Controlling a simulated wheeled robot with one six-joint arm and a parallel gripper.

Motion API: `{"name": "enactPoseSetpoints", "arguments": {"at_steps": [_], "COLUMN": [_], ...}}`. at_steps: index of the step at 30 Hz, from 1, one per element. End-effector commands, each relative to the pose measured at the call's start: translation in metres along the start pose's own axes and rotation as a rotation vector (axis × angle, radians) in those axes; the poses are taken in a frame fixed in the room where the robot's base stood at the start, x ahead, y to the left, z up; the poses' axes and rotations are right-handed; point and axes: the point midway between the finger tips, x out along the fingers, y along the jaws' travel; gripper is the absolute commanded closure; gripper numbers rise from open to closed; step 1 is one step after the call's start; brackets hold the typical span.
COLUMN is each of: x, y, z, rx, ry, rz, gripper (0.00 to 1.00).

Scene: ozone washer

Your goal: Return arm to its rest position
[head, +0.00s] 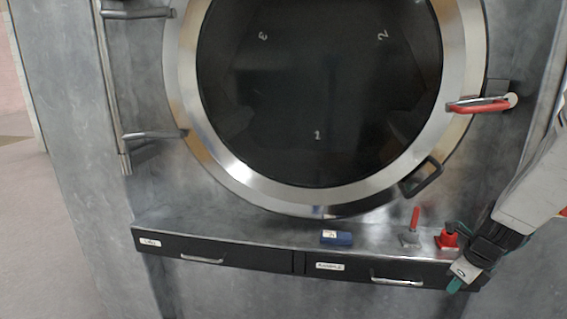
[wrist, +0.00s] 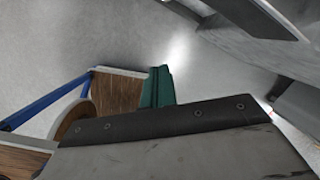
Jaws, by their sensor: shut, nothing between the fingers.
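My gripper (head: 455,285) is at the lower right of the head view, with its teal fingertips pointing down. It is in front of the right-hand drawer (head: 345,270) and near that drawer's handle. The fingers are together with nothing between them. In the wrist view the teal fingers (wrist: 157,88) show close together above the dark edge of the gripper body. My grey arm runs from the gripper up to the right edge of the head view. I cannot tell whether the gripper touches the drawer front.
The washer's round door (head: 318,188) is closed, with a red handle (head: 478,105) at its right. The ledge bears a blue block (head: 336,238), a red-handled lever (head: 411,230) and a red part (head: 447,238) beside my gripper. Both drawers look shut. Open floor (head: 50,230) lies left.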

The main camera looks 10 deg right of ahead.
Motion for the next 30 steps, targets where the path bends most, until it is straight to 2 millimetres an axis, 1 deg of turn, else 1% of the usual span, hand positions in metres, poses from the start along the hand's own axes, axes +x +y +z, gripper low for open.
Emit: {"name": "enactPoseSetpoints", "arguments": {"at_steps": [1, 5, 6, 8, 9, 10, 11, 12, 15, 18, 21, 22, 25, 30], "x": [-0.009, -0.036, -0.046, -0.063, -0.075, -0.084, -0.093, -0.106, -0.137, -0.164, -0.187, -0.192, -0.207, -0.221], "y": [0.013, 0.051, 0.064, 0.085, 0.098, 0.108, 0.119, 0.134, 0.168, 0.196, 0.219, 0.225, 0.238, 0.251], "z": [-0.001, -0.002, -0.002, -0.003, -0.004, -0.005, -0.007, -0.01, -0.02, -0.032, -0.044, -0.047, -0.053, -0.051], "rx": [-0.162, -0.636, -0.787, -1.017, -1.173, -1.291, -1.411, -1.571, -1.945, -2.257, -2.491, -2.539, -2.629, -2.704], "ry": [0.01, 0.019, 0.016, 0.01, 0.005, -0.001, -0.006, -0.014, -0.031, -0.038, -0.028, -0.022, 0.007, 0.024], "rz": [0.032, 0.124, 0.151, 0.19, 0.213, 0.231, 0.249, 0.27, 0.319, 0.349, 0.35, 0.343, 0.29, 0.184], "gripper": [1.0, 1.0, 1.0, 1.0, 1.0, 1.0, 1.0, 1.0, 1.0, 1.0, 1.0, 1.0, 1.0, 1.0]}}
